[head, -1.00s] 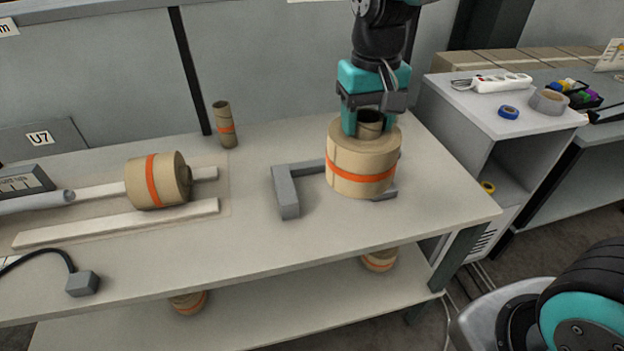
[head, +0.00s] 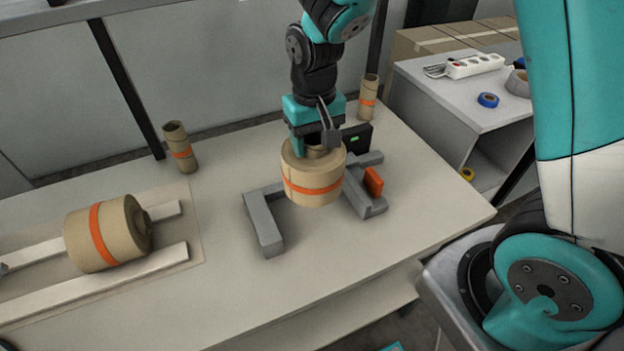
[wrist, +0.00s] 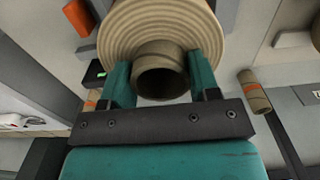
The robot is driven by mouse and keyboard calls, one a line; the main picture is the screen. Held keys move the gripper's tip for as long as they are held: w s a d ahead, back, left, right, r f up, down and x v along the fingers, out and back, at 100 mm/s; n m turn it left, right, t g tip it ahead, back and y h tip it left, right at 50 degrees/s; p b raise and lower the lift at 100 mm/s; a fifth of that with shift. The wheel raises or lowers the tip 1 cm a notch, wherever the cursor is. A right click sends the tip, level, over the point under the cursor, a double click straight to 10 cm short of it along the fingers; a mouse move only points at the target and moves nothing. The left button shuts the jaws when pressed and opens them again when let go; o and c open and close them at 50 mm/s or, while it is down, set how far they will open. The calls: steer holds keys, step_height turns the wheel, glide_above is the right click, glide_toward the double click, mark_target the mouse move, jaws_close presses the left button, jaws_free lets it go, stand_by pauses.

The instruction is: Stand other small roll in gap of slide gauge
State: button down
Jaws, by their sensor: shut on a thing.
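My gripper (head: 317,149) is shut on the core tube of a small kraft roll (head: 312,184) with an orange band. The roll is upright. In the wrist view the two fingers (wrist: 160,62) flank the core (wrist: 163,75), with the wound paper (wrist: 150,28) beyond. In the head view the roll appears between the grey left jaw (head: 263,226) of the slide gauge and its right jaw (head: 362,200), which has an orange block (head: 373,181). The roll hides part of the gauge's back bar. I cannot tell whether its underside touches the bench.
Another banded roll (head: 100,234) lies on its side across white rails (head: 120,278) at the left. A dark display (head: 357,138) sits behind the gauge. The bench front (head: 225,300) is clear.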

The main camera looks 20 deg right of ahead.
step_height(320, 180, down, 11)
steer(key=shift+f+p, duration=0.1)
steer(key=shift+p, duration=0.65)
steer(key=shift+f, duration=0.2)
steer(key=shift+c, duration=1.8)
jaws_free()
step_height(320, 180, up, 12)
steer(key=b, duration=0.2)
steer(key=shift+b, duration=0.35)
steer(key=s+a+r+n+y, duration=0.2)
steer(key=s+r, duration=0.4)
steer(key=s, duration=0.3)
steer(key=s+a+r+n+y, duration=0.2)
steer(key=s+r+n, duration=0.3)
steer(key=s, duration=0.5)
steer(key=shift+s+a+r, duration=0.25)
steer(key=shift+a+r, duration=0.45)
